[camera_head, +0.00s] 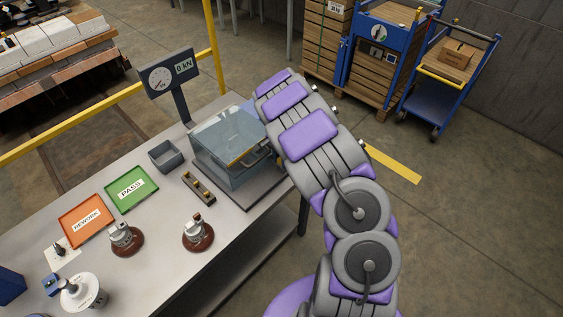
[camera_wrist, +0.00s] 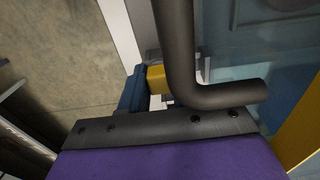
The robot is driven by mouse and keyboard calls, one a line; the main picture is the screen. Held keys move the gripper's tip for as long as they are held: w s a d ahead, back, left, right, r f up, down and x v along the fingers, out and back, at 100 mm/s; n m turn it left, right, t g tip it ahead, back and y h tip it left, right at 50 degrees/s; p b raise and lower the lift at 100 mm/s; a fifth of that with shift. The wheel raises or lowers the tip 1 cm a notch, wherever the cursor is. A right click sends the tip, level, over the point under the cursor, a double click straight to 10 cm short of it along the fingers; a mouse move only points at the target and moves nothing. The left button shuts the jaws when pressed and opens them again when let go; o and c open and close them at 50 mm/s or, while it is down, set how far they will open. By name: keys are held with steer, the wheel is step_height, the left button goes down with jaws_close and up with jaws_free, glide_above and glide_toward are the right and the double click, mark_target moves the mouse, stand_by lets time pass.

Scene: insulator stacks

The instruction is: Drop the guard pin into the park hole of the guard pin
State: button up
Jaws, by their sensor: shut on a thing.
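My gripper (camera_wrist: 168,102) shows in part in the wrist view, beyond the dark plate and purple housing of my wrist. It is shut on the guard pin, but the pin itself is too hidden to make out. A small yellow piece (camera_wrist: 156,78) and a dark blue part (camera_wrist: 132,92) show beside the jaws. In the head view my arm hides the gripper, near the right side of the clear guard box (camera_head: 222,140). I cannot make out the park hole in either view.
A dark bent bar (camera_wrist: 180,50) crosses the wrist view close to the camera.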

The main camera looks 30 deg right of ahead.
steer(key=shift+d, duration=0.1)
jaws_close()
